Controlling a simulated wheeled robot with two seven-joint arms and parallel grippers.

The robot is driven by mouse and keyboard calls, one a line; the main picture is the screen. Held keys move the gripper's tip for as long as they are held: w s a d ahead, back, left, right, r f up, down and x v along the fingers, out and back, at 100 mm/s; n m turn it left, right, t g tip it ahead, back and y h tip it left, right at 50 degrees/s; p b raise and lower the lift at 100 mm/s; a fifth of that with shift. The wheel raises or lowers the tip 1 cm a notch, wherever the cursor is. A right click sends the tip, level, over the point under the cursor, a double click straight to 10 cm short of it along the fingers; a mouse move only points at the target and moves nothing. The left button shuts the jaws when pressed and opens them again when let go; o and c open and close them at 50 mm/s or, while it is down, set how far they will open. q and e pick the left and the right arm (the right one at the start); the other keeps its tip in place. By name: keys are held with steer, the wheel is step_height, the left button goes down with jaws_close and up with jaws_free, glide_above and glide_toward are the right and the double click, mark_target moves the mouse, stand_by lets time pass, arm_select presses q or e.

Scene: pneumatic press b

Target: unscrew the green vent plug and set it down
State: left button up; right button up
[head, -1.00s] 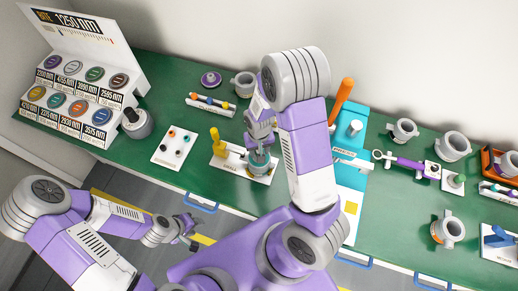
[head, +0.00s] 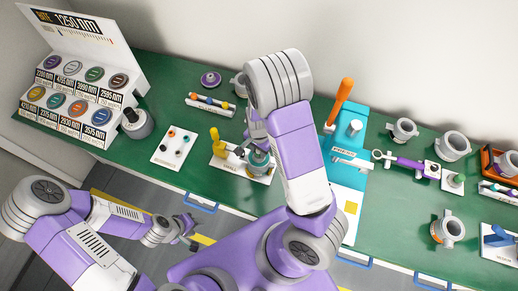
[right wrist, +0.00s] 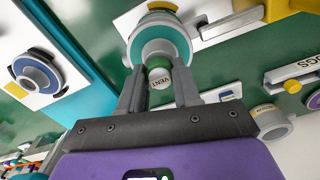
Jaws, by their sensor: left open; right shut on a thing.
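The green vent plug (right wrist: 158,74), with a pale cap face marked VENT, sits between my right gripper's fingers in the right wrist view. My right gripper (right wrist: 160,90) is shut on it. Behind the plug is the round teal and grey fixture (right wrist: 160,38); I cannot tell whether the plug still touches it. In the head view the fixture (head: 259,161) stands on a white base plate (head: 232,163); my right arm partly hides the gripper there, and the plug is not clear. My left gripper (head: 190,234) is open and empty, low in front of the bench.
A yellow handle (head: 216,144) stands on the same base plate. A white plate with coloured plugs (head: 174,147) lies to the left. A teal press with an orange lever (head: 340,102) stands to the right. Bare green bench (head: 385,215) lies in front of the grey fittings.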

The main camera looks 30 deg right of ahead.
steer(key=n, duration=1.2)
steer(key=o, duration=0.6)
steer(key=m, duration=0.5)
steer(key=shift+m, duration=0.4)
steer(key=m, duration=0.6)
